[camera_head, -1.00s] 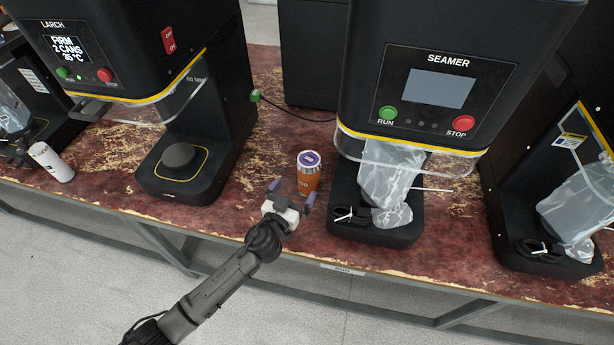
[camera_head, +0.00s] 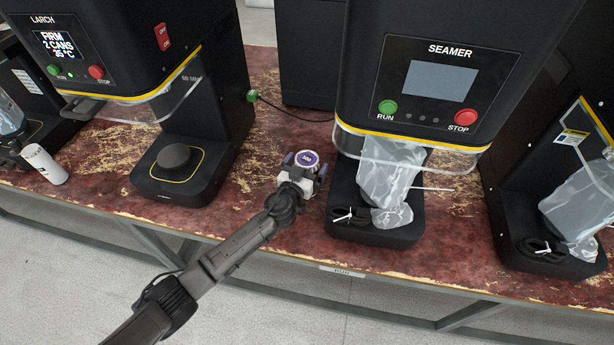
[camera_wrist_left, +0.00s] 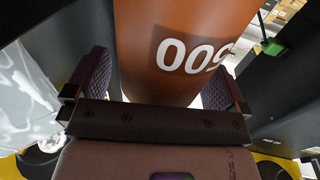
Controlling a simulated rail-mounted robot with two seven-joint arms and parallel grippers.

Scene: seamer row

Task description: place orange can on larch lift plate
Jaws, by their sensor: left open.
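In the left wrist view the can (camera_wrist_left: 175,50), marked 009, fills the middle. My left gripper (camera_head: 305,165) is open, with its two purple fingers on either side of the can; in the wrist view the gripper (camera_wrist_left: 160,85) shows gaps beside the can near the fingertips. The Larch lift plate (camera_head: 174,157), a round dark disc in a yellow-outlined base, is bare. My right gripper is not in view.
The Seamer (camera_head: 430,80) stands right of the can, with a plastic bag (camera_head: 390,180) and black cable on its base. A green-plugged cable (camera_head: 252,95) runs behind. Bench between can and Larch base is clear.

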